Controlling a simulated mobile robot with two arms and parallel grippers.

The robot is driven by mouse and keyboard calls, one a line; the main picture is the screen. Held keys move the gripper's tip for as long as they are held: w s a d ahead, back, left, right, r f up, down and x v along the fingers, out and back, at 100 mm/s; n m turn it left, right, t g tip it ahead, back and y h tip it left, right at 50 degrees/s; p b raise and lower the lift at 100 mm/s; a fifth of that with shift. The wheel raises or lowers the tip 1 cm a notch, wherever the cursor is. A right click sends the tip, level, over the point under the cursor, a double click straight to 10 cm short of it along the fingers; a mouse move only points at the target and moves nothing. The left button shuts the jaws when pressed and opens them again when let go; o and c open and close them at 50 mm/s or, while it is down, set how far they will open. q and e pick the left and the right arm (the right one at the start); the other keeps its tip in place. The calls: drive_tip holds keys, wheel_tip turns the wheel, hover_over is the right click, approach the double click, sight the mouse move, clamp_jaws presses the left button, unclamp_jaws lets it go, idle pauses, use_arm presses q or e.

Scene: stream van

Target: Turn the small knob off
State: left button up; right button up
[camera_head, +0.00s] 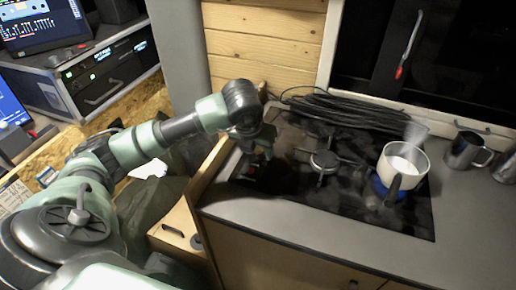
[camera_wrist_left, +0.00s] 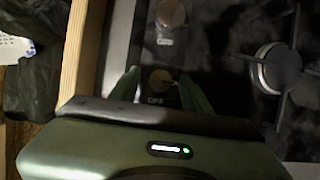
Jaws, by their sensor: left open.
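My left gripper (camera_head: 256,150) is over the left end of the black gas hob (camera_head: 408,218), pointing down. In the left wrist view its two green fingers (camera_wrist_left: 162,88) are open, one on each side of a round knob (camera_wrist_left: 160,78). The word OFF shows just below that knob. I cannot tell whether the fingers touch it. A second round knob (camera_wrist_left: 171,14) with a label sits farther up in that view. In the head view the knobs are mostly hidden by my gripper and its shadow. My right gripper is not in view.
A pot with white contents (camera_head: 404,166) stands on a burner with blue glow beneath. An empty burner (camera_head: 324,160) is right of my gripper. Black cables (camera_head: 345,112) lie behind the hob; a metal mug (camera_head: 466,150) stands right. A wooden edge (camera_wrist_left: 84,50) runs close left.

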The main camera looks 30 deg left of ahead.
use_arm(q)
drive_tip(key=shift+c, duration=0.2)
clamp_jaws()
